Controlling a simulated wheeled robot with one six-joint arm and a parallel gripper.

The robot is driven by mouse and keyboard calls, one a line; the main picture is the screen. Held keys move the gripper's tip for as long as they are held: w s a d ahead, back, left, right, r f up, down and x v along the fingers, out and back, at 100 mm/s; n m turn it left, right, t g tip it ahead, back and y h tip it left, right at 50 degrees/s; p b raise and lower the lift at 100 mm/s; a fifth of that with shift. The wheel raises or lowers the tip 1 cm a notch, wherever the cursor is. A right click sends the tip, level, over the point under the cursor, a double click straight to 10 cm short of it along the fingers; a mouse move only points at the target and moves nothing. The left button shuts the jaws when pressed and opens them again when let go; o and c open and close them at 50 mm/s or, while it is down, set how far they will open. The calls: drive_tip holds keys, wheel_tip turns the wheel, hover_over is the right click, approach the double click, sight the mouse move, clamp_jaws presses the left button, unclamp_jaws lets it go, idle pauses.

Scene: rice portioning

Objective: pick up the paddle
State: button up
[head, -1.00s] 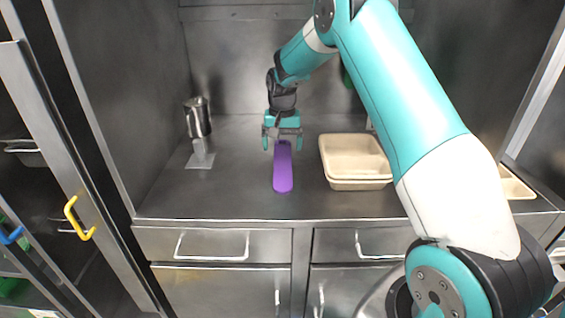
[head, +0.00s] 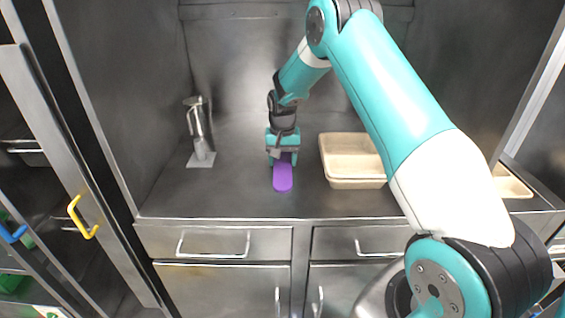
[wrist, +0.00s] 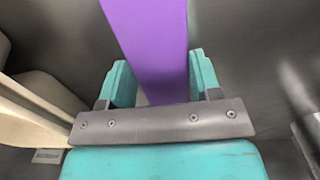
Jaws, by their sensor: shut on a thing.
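The purple paddle (head: 283,179) lies on the steel counter in the head view, its near end pointing toward the counter's front edge. My gripper (head: 283,160) is down at the counter over the paddle and is shut on it. In the wrist view the paddle (wrist: 152,45) runs between the two teal fingers of my gripper (wrist: 155,85). The gripper hides the far part of the paddle in the head view.
A beige tray (head: 352,183) sits on the counter just right of my gripper. A metal cup-like holder (head: 199,118) on a stand with a flat base is at the left. Another beige tray (head: 511,184) is at the far right. The front left counter is clear.

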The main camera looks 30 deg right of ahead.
sight(283, 162)
wheel_tip(283, 162, up, 10)
drive_tip(key=b, duration=0.1)
drive_tip(key=shift+b, duration=0.3)
idle(0.6)
